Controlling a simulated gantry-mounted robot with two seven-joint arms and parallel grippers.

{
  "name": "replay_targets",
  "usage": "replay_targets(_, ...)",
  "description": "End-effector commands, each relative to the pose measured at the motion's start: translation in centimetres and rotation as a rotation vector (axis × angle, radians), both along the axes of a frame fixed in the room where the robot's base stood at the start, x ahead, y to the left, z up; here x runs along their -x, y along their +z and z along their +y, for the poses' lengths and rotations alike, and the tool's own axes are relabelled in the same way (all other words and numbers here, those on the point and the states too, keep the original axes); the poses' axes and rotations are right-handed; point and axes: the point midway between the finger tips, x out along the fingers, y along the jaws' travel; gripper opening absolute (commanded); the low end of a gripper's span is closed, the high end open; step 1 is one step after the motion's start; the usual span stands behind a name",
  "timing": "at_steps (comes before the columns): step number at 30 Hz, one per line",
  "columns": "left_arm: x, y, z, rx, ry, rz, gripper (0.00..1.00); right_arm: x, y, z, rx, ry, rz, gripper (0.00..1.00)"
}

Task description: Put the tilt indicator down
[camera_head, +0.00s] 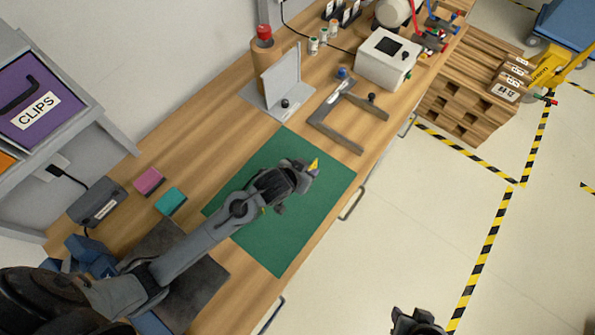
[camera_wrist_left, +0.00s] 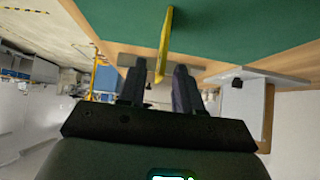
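A thin yellow piece (camera_head: 314,165), which I take to be the tilt indicator, shows at the tip of my left gripper (camera_head: 297,188) over the green mat (camera_head: 307,218). In the left wrist view the yellow piece (camera_wrist_left: 165,40) appears narrow, between and beyond the two dark fingers (camera_wrist_left: 159,82). The fingers stand apart with narrow gaps beside it, and I cannot tell whether they grip it. Whether it touches the mat is unclear. My right gripper (camera_head: 416,324) is partly in view at the bottom edge, over the floor; its fingers are unclear.
A grey angled frame (camera_head: 335,132) and a grey stand with upright plate (camera_head: 283,80) lie beyond the mat. Pink (camera_head: 149,180) and teal (camera_head: 170,201) blocks lie to its left. A white box (camera_head: 386,58) stands farther back. The mat's near part is clear.

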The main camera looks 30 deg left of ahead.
Motion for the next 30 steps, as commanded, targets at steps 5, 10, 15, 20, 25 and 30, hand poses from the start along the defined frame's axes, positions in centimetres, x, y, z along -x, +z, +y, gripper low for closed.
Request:
replay_targets(5,2.4,2.4,0.4,0.001,0.001,-0.001,0.34,0.0,0.5,0.1,-0.004,-0.003,0.0,0.43)
replay_targets(10,3.9,4.0,0.6,0.001,0.001,-0.001,0.34,0.0,0.7,0.1,-0.005,-0.004,0.0,0.43)
replay_targets(15,4.7,4.8,0.7,0.0,0.001,0.0,0.34,0.0,0.8,0.1,-0.005,-0.004,0.0,0.43)
replay_targets(20,4.8,4.9,0.8,0.0,0.001,0.0,0.34,0.0,0.8,0.1,-0.005,-0.004,0.0,0.43)
replay_targets(25,4.8,4.9,0.8,0.0,0.001,0.0,0.34,0.0,0.8,0.0,-0.002,-0.002,0.0,0.43)
replay_targets(30,4.8,4.9,0.8,0.001,0.001,0.0,0.34,0.0,0.8,-0.1,0.004,0.002,0.0,0.43)
